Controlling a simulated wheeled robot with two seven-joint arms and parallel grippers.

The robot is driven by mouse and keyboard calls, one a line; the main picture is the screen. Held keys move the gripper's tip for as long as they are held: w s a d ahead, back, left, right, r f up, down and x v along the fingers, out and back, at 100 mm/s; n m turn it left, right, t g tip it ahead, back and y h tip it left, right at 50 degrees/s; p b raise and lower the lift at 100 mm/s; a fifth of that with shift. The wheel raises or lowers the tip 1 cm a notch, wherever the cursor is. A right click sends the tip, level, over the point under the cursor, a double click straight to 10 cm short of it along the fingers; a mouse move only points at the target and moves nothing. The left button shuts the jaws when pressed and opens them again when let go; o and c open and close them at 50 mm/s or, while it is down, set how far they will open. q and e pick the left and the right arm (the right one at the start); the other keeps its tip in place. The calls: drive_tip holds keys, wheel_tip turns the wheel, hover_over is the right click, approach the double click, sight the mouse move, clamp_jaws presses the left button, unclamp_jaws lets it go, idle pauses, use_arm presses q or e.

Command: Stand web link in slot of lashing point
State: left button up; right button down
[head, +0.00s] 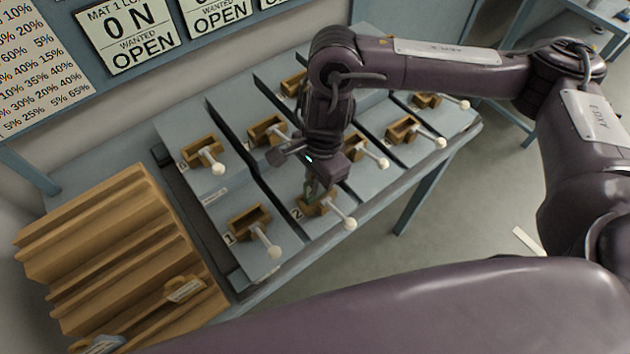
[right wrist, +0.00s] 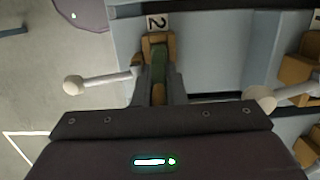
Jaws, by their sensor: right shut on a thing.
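My right gripper (head: 316,182) points down over the wooden lashing point labelled 2 (head: 322,208) in the front row. It is shut on a dark green piece, the web link (head: 312,188). In the right wrist view the green web link (right wrist: 159,66) stands between the fingers (right wrist: 158,90), with its far end at the wooden block (right wrist: 158,38) of number 2. It appears at or inside the slot; how deep it sits is hidden by the fingers. My left gripper is out of view.
A white-knobbed lever (head: 348,221) sticks out in front of block 2. Block 1 (head: 247,222) is to its left, and several similar blocks stand on the sloped panel. A ridged wooden rack (head: 110,250) stands at the left. Grey floor lies right of the bench.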

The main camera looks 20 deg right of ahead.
drive_tip(key=shift+f, duration=0.5)
drive_tip(key=shift+f, duration=0.25)
drive_tip(key=c, duration=1.8)
unclamp_jaws()
drive_tip(key=shift+r, duration=0.1)
drive_tip(key=shift+o, duration=0.2)
drive_tip(key=r, duration=0.4)
drive_tip(key=d+r, duration=0.1)
drive_tip(key=r, duration=0.7)
drive_tip(key=shift+w+d+r, duration=0.15)
drive_tip(key=shift+w+d, duration=0.1)
